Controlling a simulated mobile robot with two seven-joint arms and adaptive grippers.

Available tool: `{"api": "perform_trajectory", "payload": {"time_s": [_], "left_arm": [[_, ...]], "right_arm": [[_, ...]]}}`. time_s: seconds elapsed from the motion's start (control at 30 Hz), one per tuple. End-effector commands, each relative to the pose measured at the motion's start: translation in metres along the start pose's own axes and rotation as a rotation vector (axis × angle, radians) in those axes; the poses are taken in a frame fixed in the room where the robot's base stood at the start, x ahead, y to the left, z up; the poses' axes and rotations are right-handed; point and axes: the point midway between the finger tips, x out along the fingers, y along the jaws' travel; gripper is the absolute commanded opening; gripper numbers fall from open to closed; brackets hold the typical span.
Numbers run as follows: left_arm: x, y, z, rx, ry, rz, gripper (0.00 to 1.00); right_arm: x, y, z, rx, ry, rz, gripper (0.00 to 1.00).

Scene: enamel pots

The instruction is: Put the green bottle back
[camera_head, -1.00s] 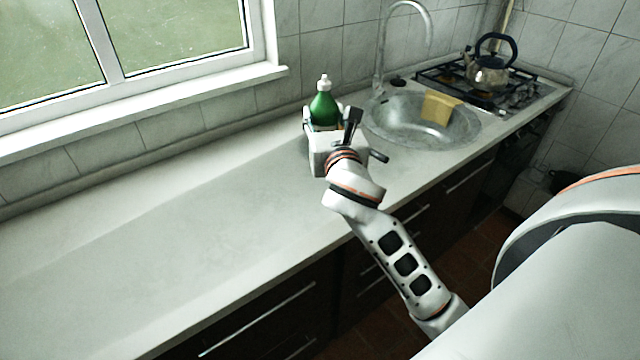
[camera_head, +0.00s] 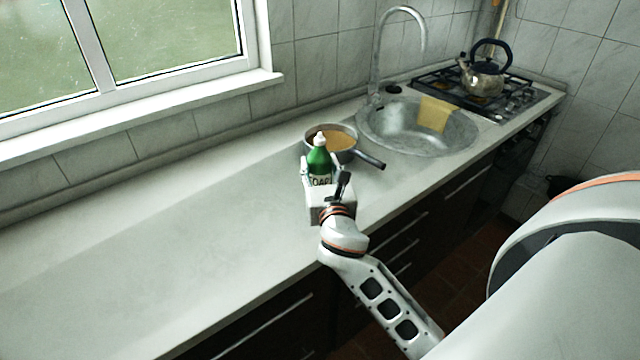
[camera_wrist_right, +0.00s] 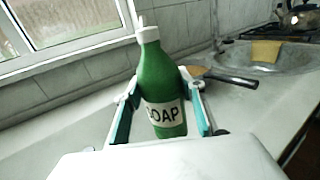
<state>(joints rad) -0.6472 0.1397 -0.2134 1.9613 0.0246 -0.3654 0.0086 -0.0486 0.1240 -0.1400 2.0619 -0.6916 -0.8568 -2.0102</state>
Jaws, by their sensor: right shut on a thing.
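The green bottle (camera_head: 318,160) has a white cap and a white label reading SOAP. It is upright over the countertop in front of the saucepan. My right gripper (camera_head: 319,177) is shut on it, with one finger on each side. In the right wrist view the bottle (camera_wrist_right: 160,85) stands between the two fingers of the gripper (camera_wrist_right: 163,112). I cannot tell whether its base touches the counter. The left gripper is not in view.
A saucepan (camera_head: 350,154) with brownish contents stands just behind the bottle, its dark handle pointing right. The sink (camera_head: 385,125) with a yellow cloth (camera_head: 434,114) and the stove with a kettle (camera_head: 484,78) lie to the right. The counter (camera_head: 170,240) at left is clear.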

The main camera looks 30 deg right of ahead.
Motion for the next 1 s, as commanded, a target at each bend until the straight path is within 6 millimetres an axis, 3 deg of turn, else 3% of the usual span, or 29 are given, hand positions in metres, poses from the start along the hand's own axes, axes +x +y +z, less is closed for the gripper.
{"api": "perform_trajectory", "payload": {"time_s": [0.37,0.8,0.83,0.87,0.9,1.0], "left_arm": [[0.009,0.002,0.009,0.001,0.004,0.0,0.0],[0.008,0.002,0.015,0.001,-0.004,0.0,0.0],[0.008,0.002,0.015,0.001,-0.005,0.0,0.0],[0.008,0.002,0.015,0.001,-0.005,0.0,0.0],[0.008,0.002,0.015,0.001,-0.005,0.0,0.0],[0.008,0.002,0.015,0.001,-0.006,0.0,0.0]], "right_arm": [[0.0,0.0,-0.043,0.001,0.0,0.0,0.1],[0.0,0.0,-0.048,0.0,-0.001,0.001,0.1],[0.0,0.0,-0.049,-0.001,0.001,0.001,0.42],[0.0,0.0,-0.049,0.0,0.001,0.001,0.5],[0.0,0.0,-0.048,0.0,0.001,0.001,0.56],[0.0,0.0,-0.048,0.0,0.001,0.001,0.56]]}}
